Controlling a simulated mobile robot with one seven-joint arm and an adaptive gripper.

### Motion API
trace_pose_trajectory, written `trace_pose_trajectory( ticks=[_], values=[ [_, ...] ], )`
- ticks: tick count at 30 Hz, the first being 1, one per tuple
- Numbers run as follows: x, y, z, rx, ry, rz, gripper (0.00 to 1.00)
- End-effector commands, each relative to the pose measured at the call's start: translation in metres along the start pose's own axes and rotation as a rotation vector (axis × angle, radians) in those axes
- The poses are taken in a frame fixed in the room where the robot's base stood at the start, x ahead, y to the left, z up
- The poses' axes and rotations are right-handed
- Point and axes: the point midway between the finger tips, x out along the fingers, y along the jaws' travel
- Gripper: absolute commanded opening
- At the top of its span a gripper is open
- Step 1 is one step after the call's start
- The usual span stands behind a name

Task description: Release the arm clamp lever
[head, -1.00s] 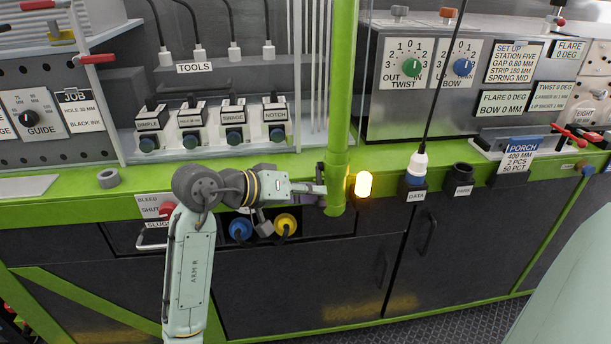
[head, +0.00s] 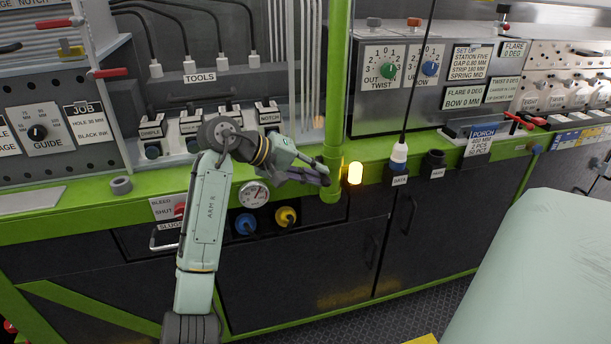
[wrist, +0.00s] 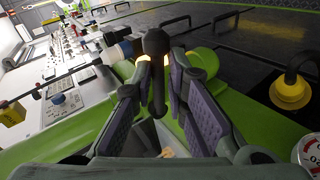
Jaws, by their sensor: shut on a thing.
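The arm clamp lever (wrist: 155,45) shows in the wrist view as a dark rod with a rounded end, standing between my fingers. My gripper (wrist: 161,85) has purple-padded fingers on both sides of it and is shut on it. In the head view my gripper (head: 322,176) is at the lower part of the green post (head: 333,155), just left of the lit amber lamp (head: 355,173). The lever cannot be made out there, behind my fingers.
A round gauge (head: 253,194), a blue plug (head: 245,224) and a yellow plug (head: 286,217) sit below my forearm. A tall black rod with a white collar (head: 399,152) stands right of the lamp. The green bench edge (head: 95,200) runs along the front.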

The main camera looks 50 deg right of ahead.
Motion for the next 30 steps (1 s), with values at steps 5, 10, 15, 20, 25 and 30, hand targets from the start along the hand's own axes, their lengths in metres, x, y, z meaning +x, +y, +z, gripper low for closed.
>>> trace_pose_trajectory(
  ticks=[5,10,15,20,25,30],
  values=[
    [0.005,0.009,-0.004,-0.063,-0.049,0.004,0.00],
    [0.005,0.012,-0.006,-0.109,-0.079,0.004,0.00],
    [0.005,0.014,-0.007,-0.134,-0.093,0.006,0.00],
    [0.004,0.015,-0.008,-0.138,-0.094,0.009,0.00],
    [0.004,0.016,-0.008,-0.137,-0.092,0.010,0.00],
    [0.003,0.016,-0.008,-0.136,-0.092,0.010,0.20]
  ],
)
